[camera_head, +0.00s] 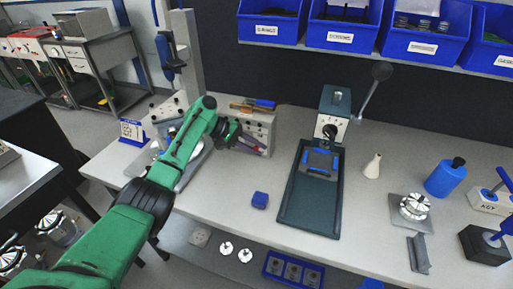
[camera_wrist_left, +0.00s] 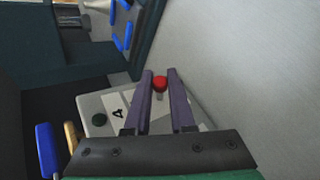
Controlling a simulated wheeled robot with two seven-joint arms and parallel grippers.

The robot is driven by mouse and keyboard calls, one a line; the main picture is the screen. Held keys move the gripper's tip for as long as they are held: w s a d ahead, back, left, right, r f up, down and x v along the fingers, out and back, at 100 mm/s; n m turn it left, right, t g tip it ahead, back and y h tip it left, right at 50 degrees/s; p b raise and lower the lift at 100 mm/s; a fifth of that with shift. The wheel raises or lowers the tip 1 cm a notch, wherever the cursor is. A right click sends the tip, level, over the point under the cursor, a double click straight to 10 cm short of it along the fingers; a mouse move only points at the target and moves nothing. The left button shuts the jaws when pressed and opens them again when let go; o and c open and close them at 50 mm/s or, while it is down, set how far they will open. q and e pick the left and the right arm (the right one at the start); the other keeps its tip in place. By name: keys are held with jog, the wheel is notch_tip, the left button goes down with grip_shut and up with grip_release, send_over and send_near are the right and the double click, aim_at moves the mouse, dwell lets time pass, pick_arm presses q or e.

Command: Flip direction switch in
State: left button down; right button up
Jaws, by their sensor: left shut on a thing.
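A grey control box (camera_head: 262,121) stands at the back of the bench, left of the press. In the left wrist view its pale face (camera_wrist_left: 97,103) carries a dark green button (camera_wrist_left: 99,120) and a white label. My left gripper (camera_head: 256,145) is at the front of this box. In the left wrist view, a small red knob (camera_wrist_left: 160,83) sits between the fingertips of my left gripper (camera_wrist_left: 160,76), and the jaws are shut on it. The fingers hide the knob's base, and I cannot read its position. My right gripper is not in view.
A hand press (camera_head: 333,115) with a dark green tray (camera_head: 308,218) stands right of the box. A white cone bottle (camera_head: 372,166) and a blue bottle (camera_head: 446,178) stand further right. Blue-handled tools (camera_head: 258,104) lie on the box.

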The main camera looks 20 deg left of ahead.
pick_arm(q)
jog(key=c, duration=0.8)
grip_release()
jog(key=shift+o, duration=0.2)
jog(key=b+v, duration=0.2)
jog(key=v, duration=1.2)
jog(key=shift+a, duration=0.25)
jog(key=shift+r, duration=0.1)
